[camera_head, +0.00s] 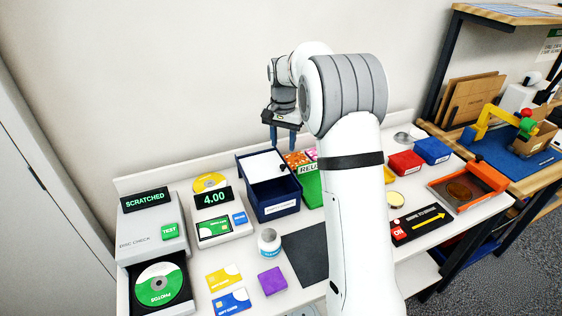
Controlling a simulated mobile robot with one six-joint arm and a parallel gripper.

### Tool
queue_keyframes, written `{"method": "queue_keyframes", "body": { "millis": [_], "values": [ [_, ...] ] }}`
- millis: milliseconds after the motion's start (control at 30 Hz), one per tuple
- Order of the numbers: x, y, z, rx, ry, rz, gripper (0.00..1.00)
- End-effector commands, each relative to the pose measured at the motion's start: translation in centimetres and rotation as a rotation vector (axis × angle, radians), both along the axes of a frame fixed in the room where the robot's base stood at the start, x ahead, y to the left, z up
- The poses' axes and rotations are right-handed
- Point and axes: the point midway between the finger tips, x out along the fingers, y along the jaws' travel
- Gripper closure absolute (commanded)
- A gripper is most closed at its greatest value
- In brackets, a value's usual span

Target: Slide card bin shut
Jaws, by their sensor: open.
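A dark blue bin (273,208) with a white label on its front stands at the back middle of the white table; I take it for the card bin. Its white lid (262,165) covers part of the top and leaves a dark opening at the front and right. The label is too small to read. My gripper (283,143) points down above and behind the bin's right side, with its two blue fingers apart and nothing between them. It looks clear of the lid.
A green box marked REUSE (310,183) stands right beside the bin, partly hidden by my arm. A card reader (218,216) stands to the left, beside a disc checker (152,238) with its tray out.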

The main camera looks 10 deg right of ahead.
Motion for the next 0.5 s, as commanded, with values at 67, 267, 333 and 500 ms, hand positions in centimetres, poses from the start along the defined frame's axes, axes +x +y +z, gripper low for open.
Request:
{"method": "queue_keyframes", "body": {
  "millis": [67,267,333,500],
  "values": [
    [0.2,0.0,-0.6,0.001,0.004,-0.004,0.59],
    [0.2,0.1,-3.3,0.000,0.007,-0.004,0.59],
    [0.2,0.1,-4.5,0.000,0.007,-0.004,0.59],
    [0.2,0.1,-6.8,0.000,0.006,-0.003,0.59]
  ]
}}
